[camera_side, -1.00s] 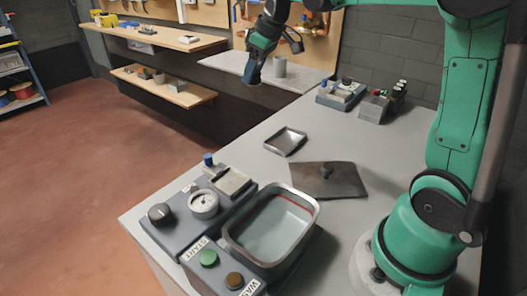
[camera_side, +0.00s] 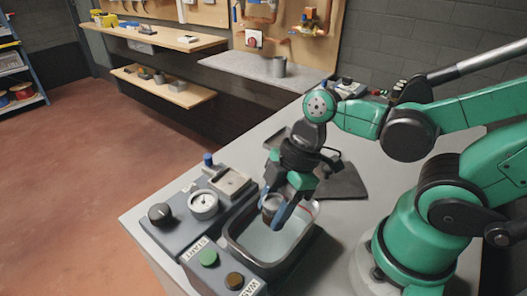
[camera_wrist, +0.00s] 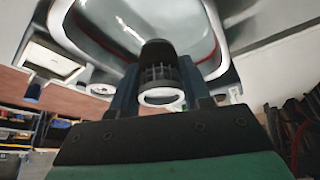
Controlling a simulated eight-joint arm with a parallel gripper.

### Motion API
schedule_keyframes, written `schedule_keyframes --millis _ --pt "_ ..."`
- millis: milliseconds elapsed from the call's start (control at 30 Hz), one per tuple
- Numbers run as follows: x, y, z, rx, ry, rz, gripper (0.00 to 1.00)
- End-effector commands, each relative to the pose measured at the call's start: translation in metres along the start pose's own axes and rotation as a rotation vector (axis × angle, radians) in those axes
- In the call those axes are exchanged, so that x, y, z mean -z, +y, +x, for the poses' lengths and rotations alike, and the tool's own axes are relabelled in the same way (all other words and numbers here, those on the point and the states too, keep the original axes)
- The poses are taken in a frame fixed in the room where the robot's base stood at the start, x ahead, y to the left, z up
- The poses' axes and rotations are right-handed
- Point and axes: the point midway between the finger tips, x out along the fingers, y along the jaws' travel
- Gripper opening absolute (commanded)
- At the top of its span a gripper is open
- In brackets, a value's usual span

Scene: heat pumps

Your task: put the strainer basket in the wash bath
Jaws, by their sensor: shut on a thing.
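My gripper (camera_side: 277,212) points down over the wash bath and is shut on the strainer basket (camera_side: 270,202), a small dark, slotted cup. The basket also shows between the fingers in the wrist view (camera_wrist: 158,72), with a pale ring at its near end. The wash bath (camera_side: 258,240) is a grey rectangular basin with a dark rim and pale liquid. It fills the top of the wrist view (camera_wrist: 105,30). The basket appears over the bath opening; I cannot tell whether it touches the liquid. The fingers hide part of it.
A grey cylinder (camera_side: 277,67) stands on the far shelf.

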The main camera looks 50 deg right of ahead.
Motion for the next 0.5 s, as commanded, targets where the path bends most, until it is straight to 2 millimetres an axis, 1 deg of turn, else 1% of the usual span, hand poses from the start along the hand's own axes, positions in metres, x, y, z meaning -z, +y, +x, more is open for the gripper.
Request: schedule_keyframes --millis 300,500 --pt "-0.008 0.000 0.020 0.001 0.000 -0.001 0.00" --pt "-0.012 0.000 0.029 0.000 0.000 0.000 0.00"
